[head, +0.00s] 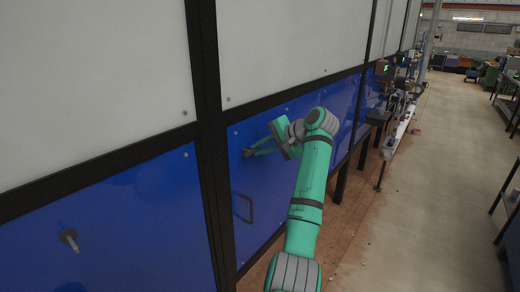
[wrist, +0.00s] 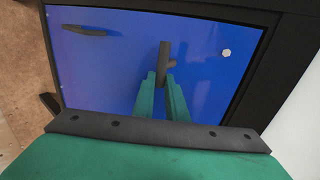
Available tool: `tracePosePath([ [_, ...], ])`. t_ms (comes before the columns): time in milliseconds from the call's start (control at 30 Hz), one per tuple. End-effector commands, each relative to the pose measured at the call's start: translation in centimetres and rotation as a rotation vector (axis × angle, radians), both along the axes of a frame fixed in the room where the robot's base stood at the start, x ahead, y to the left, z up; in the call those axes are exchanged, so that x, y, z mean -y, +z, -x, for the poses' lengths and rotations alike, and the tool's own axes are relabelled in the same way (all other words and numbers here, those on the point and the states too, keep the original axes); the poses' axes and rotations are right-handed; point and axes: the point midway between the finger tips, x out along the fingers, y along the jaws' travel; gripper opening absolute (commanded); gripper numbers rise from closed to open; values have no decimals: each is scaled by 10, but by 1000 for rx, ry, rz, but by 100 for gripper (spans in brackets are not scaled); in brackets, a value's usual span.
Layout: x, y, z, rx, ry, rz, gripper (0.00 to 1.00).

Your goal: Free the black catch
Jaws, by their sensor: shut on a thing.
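The black catch (wrist: 164,54) sits on a blue panel (wrist: 120,70). In the wrist view it is a dark bar with a small stub on its right side. Its lower end lies between my green fingertips, which hide that part. My gripper (wrist: 161,77) is shut on it. In the head view my gripper (head: 252,152) reaches the blue panel (head: 285,115) from the right, and the catch shows only as a small dark bit at the fingertips. A black pull handle (wrist: 86,31) is on the same panel; in the head view the handle (head: 245,208) is below my gripper.
A bolt head (wrist: 226,53) is on the panel to the right of the catch. Black frame posts (head: 212,130) border the panel. Another blue panel on the left carries a grey fitting (head: 69,239). Machinery (head: 395,90) stands farther along. The floor (head: 410,200) at right is open.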

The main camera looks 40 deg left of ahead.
Motion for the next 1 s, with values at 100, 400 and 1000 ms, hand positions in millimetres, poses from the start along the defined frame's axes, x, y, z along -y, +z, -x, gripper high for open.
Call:
tracePosePath([
  [100,-2,2,3,1,8,-2,31],
  [400,1,1,0,1,2,-1,31],
  [1000,74,51,1,2,2,-2,31],
])
